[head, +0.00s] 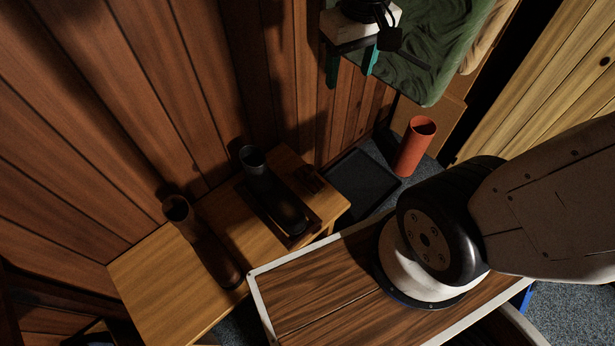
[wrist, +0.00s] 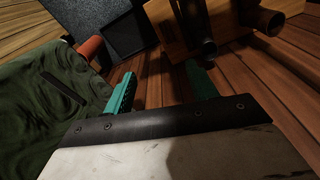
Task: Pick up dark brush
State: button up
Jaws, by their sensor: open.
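A thin dark bar, which looks like the dark brush (wrist: 63,88), lies on the rumpled green cloth (wrist: 30,125) at the left of the wrist view. In the head view the green cloth (head: 455,30) is at the top right, and a dark strip on it beside my gripper may be the brush, partly hidden. My gripper (head: 351,68) has two teal fingers spread apart with nothing between them. It is at the cloth's left edge, in front of the wood wall. In the wrist view my gripper (wrist: 161,80) is to the right of the brush and apart from it.
A wooden bench (head: 150,285) against the panelled wall (head: 110,130) carries a black boot-like object (head: 258,172) and a brown one (head: 205,245). A red-orange cylinder (head: 410,155) stands by a dark tray (head: 350,185) below the cloth. Open space lies above the cloth.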

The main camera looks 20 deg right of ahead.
jog(key=w+f, duration=0.8)
jog(key=f, duration=0.2)
jog(key=n, duration=0.2)
send_over(309, 168)
jog(key=d, duration=0.1)
notch_tip(309, 168, down, 11)
jog(key=shift+n+g, duration=0.4)
jog(key=shift+g, duration=0.1)
jog(key=f, duration=2)
jog(key=shift+a, duration=0.35)
jog(key=shift+a+f, duration=0.2)
jog(key=shift+f, duration=2.8)
jog(key=c, duration=1.1)
